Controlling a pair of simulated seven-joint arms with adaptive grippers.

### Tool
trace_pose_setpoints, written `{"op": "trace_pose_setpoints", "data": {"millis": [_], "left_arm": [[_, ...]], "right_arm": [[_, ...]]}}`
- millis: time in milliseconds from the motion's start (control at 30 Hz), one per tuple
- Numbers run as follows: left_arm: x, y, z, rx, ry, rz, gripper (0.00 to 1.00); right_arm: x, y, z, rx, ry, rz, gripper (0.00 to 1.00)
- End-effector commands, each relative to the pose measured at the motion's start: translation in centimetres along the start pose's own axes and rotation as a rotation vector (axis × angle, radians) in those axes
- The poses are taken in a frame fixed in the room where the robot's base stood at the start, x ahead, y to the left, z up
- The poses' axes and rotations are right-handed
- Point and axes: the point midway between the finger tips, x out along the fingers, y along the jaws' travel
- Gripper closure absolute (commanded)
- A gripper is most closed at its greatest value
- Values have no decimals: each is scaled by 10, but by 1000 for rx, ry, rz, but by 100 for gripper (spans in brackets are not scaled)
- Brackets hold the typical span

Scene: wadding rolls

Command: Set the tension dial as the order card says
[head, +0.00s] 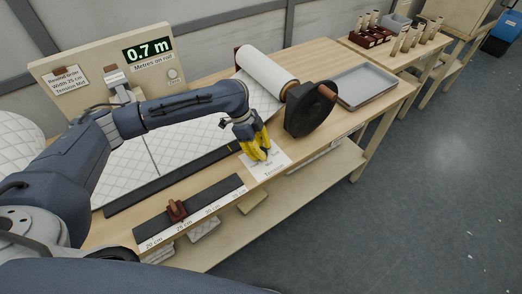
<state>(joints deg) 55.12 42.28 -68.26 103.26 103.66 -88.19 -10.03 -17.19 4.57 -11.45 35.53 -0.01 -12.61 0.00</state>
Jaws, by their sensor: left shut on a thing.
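The order card (67,80) is pinned on the board at the upper left and reads rewind order, width 25 cm, tension Mid. My left gripper (260,153), with yellow fingers, points down over the white tension plate (271,170) on the bench front. It is shut on the tension dial, which the fingers hide, so I cannot read its setting. Part of the plate's print shows, with "Mid" and "Tension" near the fingers. My right gripper is not in view.
A brown width stop (176,210) sits near the 25 cm mark on the dark rail. The white roll (266,73) and black crank housing (306,112) stand just beyond my gripper. A grey tray (364,86) lies right. The display (148,50) reads 0.7 m.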

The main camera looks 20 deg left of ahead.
Motion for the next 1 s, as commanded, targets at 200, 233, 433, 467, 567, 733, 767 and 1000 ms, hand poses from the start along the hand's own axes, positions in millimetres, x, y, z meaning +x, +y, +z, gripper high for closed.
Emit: {"op": "trace_pose_setpoints", "data": {"millis": [200, 233, 433, 467, 567, 733, 767, 1000], "left_arm": [[0, -1, -2, 90, 3, 36, 100], [0, -1, -2, 100, 3, 40, 100], [0, 0, -2, 137, 4, 56, 100], [0, 0, -2, 140, 4, 57, 100], [0, 0, -3, 146, 4, 60, 100], [1, 0, -3, 148, 5, 61, 100], [1, 0, -3, 148, 5, 61, 100], [1, 0, -3, 147, 5, 62, 62]], "right_arm": [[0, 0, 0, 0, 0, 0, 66], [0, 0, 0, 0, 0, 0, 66], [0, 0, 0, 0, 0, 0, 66], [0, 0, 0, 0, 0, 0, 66], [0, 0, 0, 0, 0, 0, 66], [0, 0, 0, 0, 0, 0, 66], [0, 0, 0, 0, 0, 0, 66], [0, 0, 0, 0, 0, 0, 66]]}}
